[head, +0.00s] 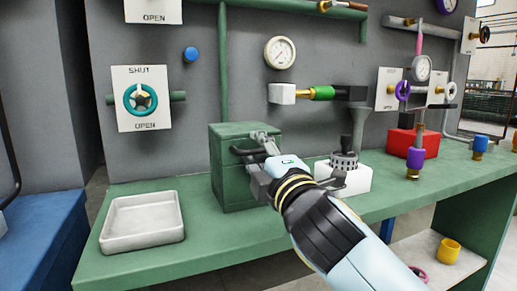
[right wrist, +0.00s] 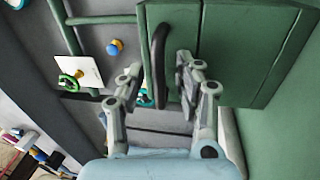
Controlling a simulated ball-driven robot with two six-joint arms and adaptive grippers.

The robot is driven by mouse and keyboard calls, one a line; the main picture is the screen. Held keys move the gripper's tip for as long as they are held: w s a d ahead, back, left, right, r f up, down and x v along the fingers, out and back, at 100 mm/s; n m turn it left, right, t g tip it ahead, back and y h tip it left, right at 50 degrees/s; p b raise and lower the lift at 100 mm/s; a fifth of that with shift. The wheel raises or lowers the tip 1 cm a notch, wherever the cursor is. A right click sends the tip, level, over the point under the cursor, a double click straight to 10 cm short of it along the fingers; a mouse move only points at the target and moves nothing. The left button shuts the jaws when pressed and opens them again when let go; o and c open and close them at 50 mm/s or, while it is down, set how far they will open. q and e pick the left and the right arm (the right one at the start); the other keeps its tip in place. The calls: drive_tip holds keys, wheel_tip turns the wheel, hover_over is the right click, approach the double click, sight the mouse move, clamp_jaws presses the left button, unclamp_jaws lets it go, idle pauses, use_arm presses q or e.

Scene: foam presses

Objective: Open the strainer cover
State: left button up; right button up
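The strainer cover appears to be the top of the green box (head: 229,176), which has a dark bar handle (head: 246,151). It looks closed. My right gripper (head: 262,166) is at the box's right front, close to the handle. In the right wrist view, the green box (right wrist: 255,45) fills the upper right. The dark handle (right wrist: 158,62) lines up between the two spread fingers of my right gripper (right wrist: 157,78). The fingers look apart from the handle; I cannot tell whether it lies fully between them. My left gripper is not in view.
An empty white tray (head: 106,238) lies on the green bench (head: 195,258), left of the box. A dark slotted strainer basket (head: 345,160) sits on a white block (head: 352,182) to the right. A red block (head: 431,143) and purple-topped fitting (head: 415,158) stand further right.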

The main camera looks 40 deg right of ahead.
drive_tip(key=shift+c, duration=0.2)
clamp_jaws()
idle(0.4)
